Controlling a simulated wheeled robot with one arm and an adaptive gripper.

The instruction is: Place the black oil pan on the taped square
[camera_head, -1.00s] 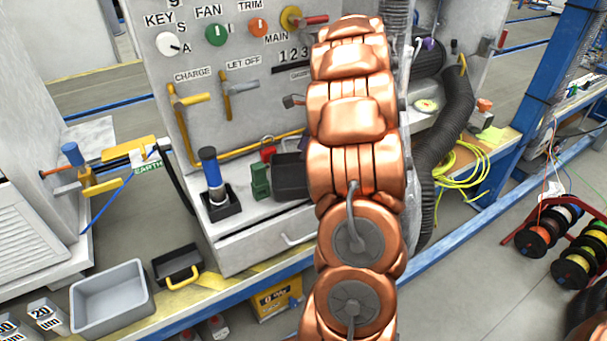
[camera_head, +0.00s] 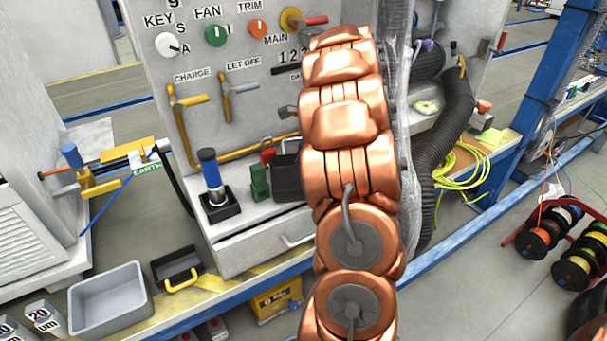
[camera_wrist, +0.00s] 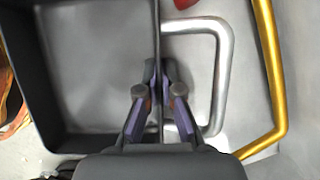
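The black oil pan (camera_head: 286,178) stands on the grey counter, its right part hidden behind my copper arm. In the wrist view it is a dark grey, square-walled, empty pan (camera_wrist: 95,85) with a silver handle (camera_wrist: 219,75) beside its right wall. My gripper (camera_wrist: 160,75) has one finger on each side of that wall, and the fingertips close in on it. In the head view my gripper is hidden by my arm. Yellow tape (camera_head: 207,290) marks the lower bench at the front, but I cannot make out a full taped square.
A smaller black tray (camera_head: 178,267) with a yellow handle and a grey bin (camera_head: 108,298) are at lower left. A blue-topped cylinder (camera_head: 212,178) and a green item (camera_head: 259,182) stand left of the pan. A yellow rail (camera_wrist: 268,80) runs close behind it.

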